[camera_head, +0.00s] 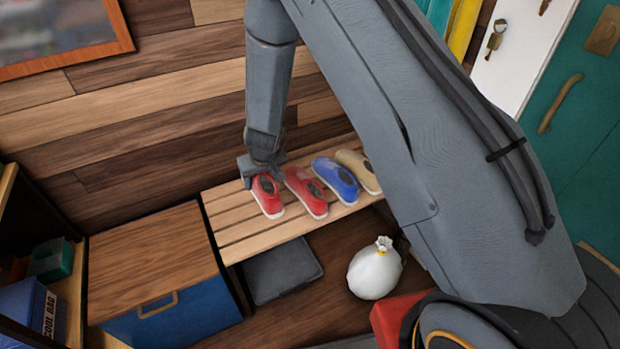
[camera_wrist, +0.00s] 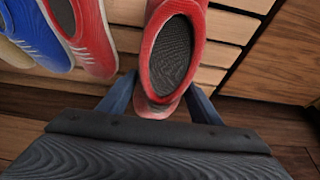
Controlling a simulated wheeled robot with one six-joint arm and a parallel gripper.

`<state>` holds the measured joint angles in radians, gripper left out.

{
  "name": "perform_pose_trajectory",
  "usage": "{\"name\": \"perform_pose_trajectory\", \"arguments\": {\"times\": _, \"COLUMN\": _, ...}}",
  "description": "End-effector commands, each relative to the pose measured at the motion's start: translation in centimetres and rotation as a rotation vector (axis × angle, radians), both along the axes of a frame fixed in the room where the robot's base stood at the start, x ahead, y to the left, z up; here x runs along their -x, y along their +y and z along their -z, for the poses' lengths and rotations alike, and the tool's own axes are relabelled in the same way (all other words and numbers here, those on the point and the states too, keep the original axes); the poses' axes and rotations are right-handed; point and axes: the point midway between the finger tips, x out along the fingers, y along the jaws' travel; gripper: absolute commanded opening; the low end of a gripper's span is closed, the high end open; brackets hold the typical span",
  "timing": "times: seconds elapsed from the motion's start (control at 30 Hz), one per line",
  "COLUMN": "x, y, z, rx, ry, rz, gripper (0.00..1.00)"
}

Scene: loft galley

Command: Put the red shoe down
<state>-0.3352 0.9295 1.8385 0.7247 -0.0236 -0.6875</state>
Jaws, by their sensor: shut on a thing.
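A red shoe (camera_head: 267,196) is at the left of a row of shoes on a slatted wooden bench (camera_head: 228,222). My gripper (camera_head: 262,174) is shut on this red shoe at its heel end. In the wrist view, the red shoe (camera_wrist: 172,58) sits between the two fingers of my gripper (camera_wrist: 160,103), over the slats. It looks level and at or just above the bench; I cannot tell whether its sole touches. A second red shoe (camera_head: 306,192) stands just to its right in the head view.
A blue shoe (camera_head: 337,180) and a beige shoe (camera_head: 358,170) stand further right on the bench. A wood-topped blue chest (camera_head: 150,255) is at its left. A dark flat tray (camera_head: 282,270) and a white tied bag (camera_head: 374,270) are below.

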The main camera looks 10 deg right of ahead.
Motion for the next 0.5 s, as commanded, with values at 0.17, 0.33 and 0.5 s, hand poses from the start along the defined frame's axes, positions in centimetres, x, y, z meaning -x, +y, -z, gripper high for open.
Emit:
{"name": "perform_pose_trajectory", "arguments": {"times": 0.17, "x": -0.3, "y": -0.6, "z": 1.1, "rx": 0.001, "ry": 0.000, "rz": 0.009, "gripper": 0.29}}
{"name": "perform_pose_trajectory", "arguments": {"times": 0.33, "x": -0.5, "y": -1.3, "z": 2.8, "rx": 0.001, "ry": -0.001, "rz": 0.019, "gripper": 0.29}}
{"name": "perform_pose_trajectory", "arguments": {"times": 0.5, "x": -0.5, "y": -1.3, "z": 4.4, "rx": 0.001, "ry": -0.001, "rz": 0.019, "gripper": 0.29}}
